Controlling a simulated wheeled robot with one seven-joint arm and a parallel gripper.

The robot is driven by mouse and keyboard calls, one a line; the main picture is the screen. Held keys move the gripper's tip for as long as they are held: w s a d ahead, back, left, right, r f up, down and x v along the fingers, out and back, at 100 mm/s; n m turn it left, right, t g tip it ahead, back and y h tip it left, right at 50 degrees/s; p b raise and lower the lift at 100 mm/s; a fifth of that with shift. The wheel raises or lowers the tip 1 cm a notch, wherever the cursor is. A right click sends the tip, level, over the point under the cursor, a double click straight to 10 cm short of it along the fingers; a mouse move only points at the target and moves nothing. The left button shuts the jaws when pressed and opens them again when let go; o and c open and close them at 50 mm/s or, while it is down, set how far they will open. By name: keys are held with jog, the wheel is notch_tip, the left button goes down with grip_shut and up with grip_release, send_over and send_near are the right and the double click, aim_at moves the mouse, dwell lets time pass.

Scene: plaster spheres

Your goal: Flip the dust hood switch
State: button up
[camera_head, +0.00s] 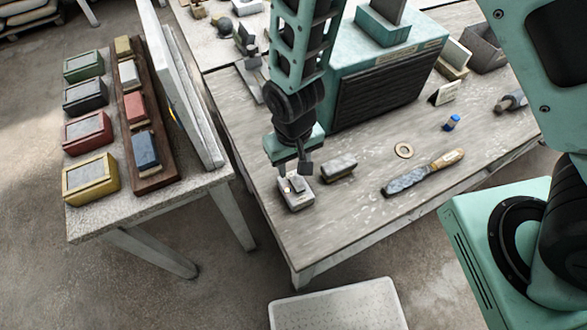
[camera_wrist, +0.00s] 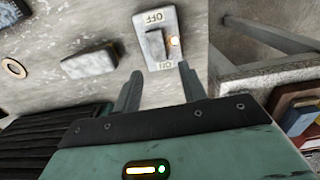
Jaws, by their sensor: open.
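The dust hood switch (camera_head: 295,201) is a small pale box near the front left corner of the workbench. My gripper (camera_head: 296,172) is just above the switch. In the wrist view my gripper (camera_wrist: 160,77) is open and empty, its fingers apart near the label end. Whether a finger touches the switch I cannot tell. The dust hood (camera_head: 385,85) is teal with a dark grille.
A grey block (camera_head: 339,167) lies close right of the switch. A ring (camera_head: 404,150), a rasp-like tool (camera_head: 424,173) and a blue-capped item (camera_head: 452,122) lie further right. A side table (camera_head: 85,225) with coloured boxes stands left. The bench's front strip is clear.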

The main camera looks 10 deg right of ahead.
aim_at(293, 178)
jog(key=shift+f+p, duration=0.3)
jog(key=shift+f, duration=1.9)
